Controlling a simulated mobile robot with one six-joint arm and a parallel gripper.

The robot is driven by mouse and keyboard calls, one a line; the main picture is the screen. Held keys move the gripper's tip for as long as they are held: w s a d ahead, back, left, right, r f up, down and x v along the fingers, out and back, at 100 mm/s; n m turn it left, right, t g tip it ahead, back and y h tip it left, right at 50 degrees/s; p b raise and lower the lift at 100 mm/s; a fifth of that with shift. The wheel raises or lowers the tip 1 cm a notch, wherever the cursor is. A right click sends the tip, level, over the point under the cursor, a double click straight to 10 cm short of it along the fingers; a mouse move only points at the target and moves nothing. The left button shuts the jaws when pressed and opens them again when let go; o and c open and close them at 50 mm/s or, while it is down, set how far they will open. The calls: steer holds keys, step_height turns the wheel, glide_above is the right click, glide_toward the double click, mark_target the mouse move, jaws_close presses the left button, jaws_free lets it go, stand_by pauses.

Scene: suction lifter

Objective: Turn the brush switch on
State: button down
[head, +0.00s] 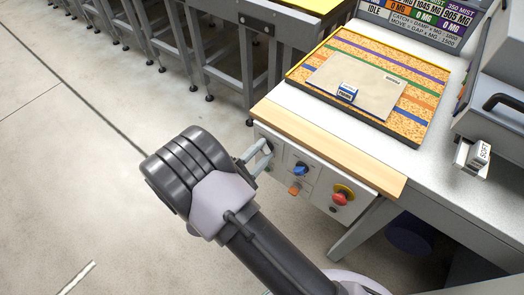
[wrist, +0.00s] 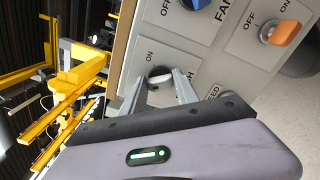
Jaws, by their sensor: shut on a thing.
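In the head view my gripper (head: 259,156) reaches the panel's left end and mostly hides the knob. The knob's exact pointing direction and its OFF label cannot be made out.
A blue fan knob (head: 300,170), an orange knob (head: 295,189) and a red stop button (head: 341,197) sit close by on the panel. Open floor lies left.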

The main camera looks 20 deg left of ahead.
steer(key=m, duration=0.4)
steer(key=shift+f+m, duration=0.1)
steer(key=shift+m, duration=0.2)
steer(key=m, duration=0.3)
steer(key=shift+m, duration=0.4)
steer(key=m+b, duration=0.1)
steer(key=m, duration=0.2)
steer(key=shift+f, duration=0.1)
steer(key=shift+m+b, duration=0.4)
steer(key=shift+m, duration=1.6)
steer(key=c, duration=1)
jaws_free()
steer(key=shift+o, duration=0.2)
steer(key=shift+s+a, duration=0.1)
